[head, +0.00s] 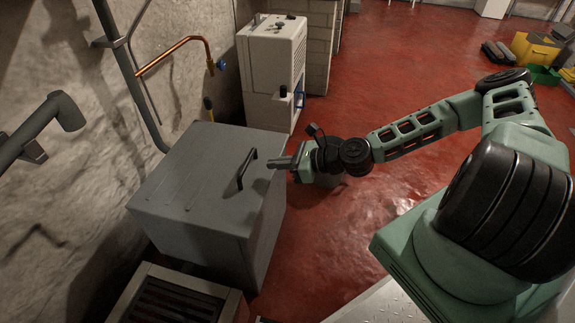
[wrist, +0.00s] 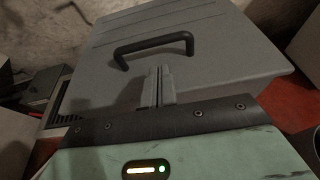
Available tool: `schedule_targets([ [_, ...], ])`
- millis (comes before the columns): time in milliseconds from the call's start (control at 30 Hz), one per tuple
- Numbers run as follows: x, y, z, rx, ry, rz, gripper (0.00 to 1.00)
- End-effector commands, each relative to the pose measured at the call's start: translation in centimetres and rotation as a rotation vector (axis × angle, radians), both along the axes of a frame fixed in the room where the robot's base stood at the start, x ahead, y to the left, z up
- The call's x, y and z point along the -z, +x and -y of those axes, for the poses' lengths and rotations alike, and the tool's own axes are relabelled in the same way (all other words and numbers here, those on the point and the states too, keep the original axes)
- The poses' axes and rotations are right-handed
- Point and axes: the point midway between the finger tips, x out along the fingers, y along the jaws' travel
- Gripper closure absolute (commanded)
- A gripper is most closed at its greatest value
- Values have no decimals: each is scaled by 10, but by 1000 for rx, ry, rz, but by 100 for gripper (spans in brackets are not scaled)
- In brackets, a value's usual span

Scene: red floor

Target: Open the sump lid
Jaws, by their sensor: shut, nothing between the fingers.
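The sump is a grey box with a flat grey lid (head: 193,175) on top, standing against the wall at the left in the head view. The lid lies closed, and it also shows in the wrist view (wrist: 222,65). A black bar handle (head: 246,169) stands near the lid's right edge; the wrist view shows the handle (wrist: 153,46) as an arch across the lid. My gripper (head: 272,163) is shut and empty, just right of the handle. In the wrist view my gripper's fingertips (wrist: 159,70) point at the handle, just below its bar; contact cannot be told.
A white cabinet unit (head: 270,70) stands behind the sump. A grated box (head: 175,298) sits in front of it. A copper pipe (head: 178,50) and grey pipes run along the left wall. A yellow bin (head: 535,50) stands far right.

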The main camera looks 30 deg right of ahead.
Motion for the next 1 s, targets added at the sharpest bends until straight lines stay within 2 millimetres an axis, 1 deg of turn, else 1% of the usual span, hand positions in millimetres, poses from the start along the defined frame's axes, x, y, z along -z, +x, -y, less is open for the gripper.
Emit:
schedule_targets([
  [33,6,6,-7,-5,-2,1,100],
  [200,13,21,-22,-5,-3,2,100],
  [400,17,31,-32,-3,-2,0,100],
  [833,16,33,-33,-1,-1,0,100],
  [1000,9,33,-33,-2,-10,-8,100],
])
